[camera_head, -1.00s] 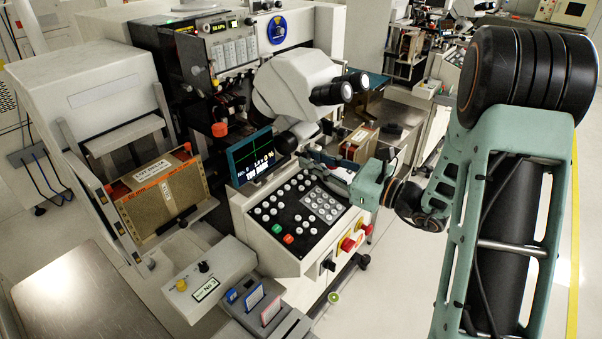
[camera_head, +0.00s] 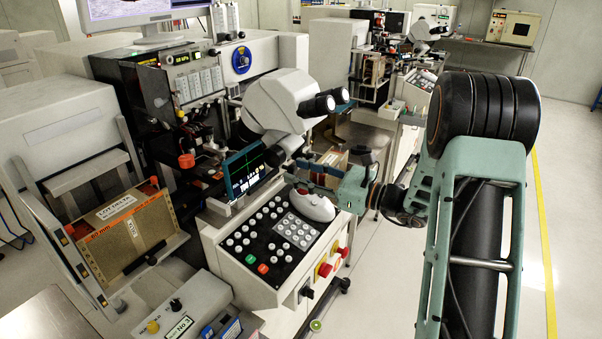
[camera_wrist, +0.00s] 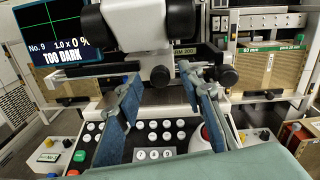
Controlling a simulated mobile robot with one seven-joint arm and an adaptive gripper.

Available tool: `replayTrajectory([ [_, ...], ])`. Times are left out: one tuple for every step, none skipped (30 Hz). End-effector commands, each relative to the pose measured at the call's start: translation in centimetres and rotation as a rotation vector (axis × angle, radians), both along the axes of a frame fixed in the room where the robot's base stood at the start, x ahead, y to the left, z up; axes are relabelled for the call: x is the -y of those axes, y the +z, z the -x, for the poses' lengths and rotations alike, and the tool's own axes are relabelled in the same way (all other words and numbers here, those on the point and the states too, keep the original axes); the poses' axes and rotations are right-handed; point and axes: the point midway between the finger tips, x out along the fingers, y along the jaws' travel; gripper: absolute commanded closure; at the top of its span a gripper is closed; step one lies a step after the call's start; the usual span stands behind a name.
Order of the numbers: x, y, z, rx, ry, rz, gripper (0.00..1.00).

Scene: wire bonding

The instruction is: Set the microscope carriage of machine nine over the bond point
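Machine nine has a small screen (camera_head: 250,172) that reads "No. 9 1.0 x 0 % TOO DARK" in the wrist view (camera_wrist: 52,38), with a green cross on a dark field. Its white microscope head (camera_head: 275,105) has two black eyepieces (camera_head: 318,105) and stands above the keypad panel (camera_head: 270,238). A white rounded hand piece (camera_head: 314,206) sits on the panel's right; its red button (camera_wrist: 206,132) shows in the wrist view. My gripper (camera_head: 312,172) is above the panel, just beyond that piece. Its blue fingers (camera_wrist: 163,85) are apart and empty. The bond point is not visible.
A magazine box (camera_head: 125,232) sits in a holder on the left, with a small control box (camera_head: 180,305) in front. Red and yellow knobs (camera_head: 325,269) line the panel's right side. Another bonding machine (camera_head: 425,65) stands behind. The floor at right is clear.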

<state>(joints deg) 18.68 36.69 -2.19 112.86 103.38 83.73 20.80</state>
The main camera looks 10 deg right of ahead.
Motion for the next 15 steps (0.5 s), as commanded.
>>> replayTrajectory([
  [0.0, 0.0, 0.0, 0.0, 0.001, 0.0, 0.65],
  [0.0, 0.0, 0.0, 0.0, 0.001, 0.0, 0.65],
  [0.0, 0.0, 0.0, 0.0, 0.001, 0.0, 0.65],
  [0.0, 0.0, 0.0, 0.0, 0.001, 0.0, 0.65],
  [0.0, 0.0, 0.0, 0.0, 0.001, 0.0, 0.65],
  [0.1, 0.0, 0.1, 0.0, 0.0, 0.0, 0.65],
  [0.2, 0.0, 0.2, -0.001, 0.0, 0.001, 0.65],
  [0.4, 0.0, 0.3, -0.001, 0.0, 0.001, 0.65],
  [0.8, -0.1, 0.5, -0.001, -0.001, 0.001, 0.65],
  [1.2, 0.0, 0.7, -0.001, -0.002, 0.001, 0.65],
  [1.6, 0.0, 1.0, 0.0, -0.003, 0.0, 0.65],
  [2.2, 0.0, 1.4, -0.001, -0.003, 0.0, 0.65],
  [2.7, -0.1, 1.7, -0.002, -0.004, 0.001, 0.65],
  [3.3, -0.1, 2.1, -0.002, -0.005, 0.0, 0.65],
  [4.0, -0.1, 2.6, -0.002, -0.005, 0.0, 0.65],
])
